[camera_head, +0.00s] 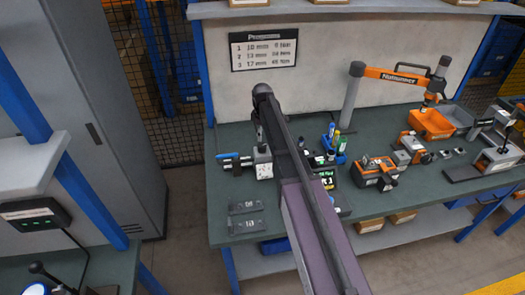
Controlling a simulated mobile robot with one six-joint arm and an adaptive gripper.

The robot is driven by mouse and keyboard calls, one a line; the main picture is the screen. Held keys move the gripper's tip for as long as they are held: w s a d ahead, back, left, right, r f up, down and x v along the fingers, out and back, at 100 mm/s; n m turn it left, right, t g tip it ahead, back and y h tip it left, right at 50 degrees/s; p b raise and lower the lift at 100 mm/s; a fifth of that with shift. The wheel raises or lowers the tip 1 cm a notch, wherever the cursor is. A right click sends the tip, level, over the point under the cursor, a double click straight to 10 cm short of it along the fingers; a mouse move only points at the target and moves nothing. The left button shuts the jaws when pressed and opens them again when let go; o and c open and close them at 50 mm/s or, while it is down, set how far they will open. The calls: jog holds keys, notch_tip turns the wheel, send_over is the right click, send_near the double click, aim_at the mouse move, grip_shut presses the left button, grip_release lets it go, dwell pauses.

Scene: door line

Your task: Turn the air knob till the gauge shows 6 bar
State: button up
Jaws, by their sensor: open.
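A pale block-shaped unit (263,163) stands on the green bench, left of my arm. Blue-ended fittings (229,161) stick out on its left side. It may be the air unit, but I cannot make out a knob or a gauge face on it. My arm reaches up from the lower right and its dark wrist bends down above this unit. My gripper (262,142) is a small dark shape just above the unit, mostly hidden by my arm. It is open. I cannot tell whether it touches the unit.
Two numbered grey plates (245,215) lie at the bench's front left. Right of my arm are a blue pen holder (334,143), an orange-and-black device (376,172), an orange bin (431,123) and an orange jointed arm (398,75). A programme sign (264,49) hangs behind.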

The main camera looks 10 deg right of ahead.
aim_at(262, 145)
jog(key=shift+f+b, duration=3.3)
jog(key=shift+f, duration=0.35)
jog(key=c, duration=1.1)
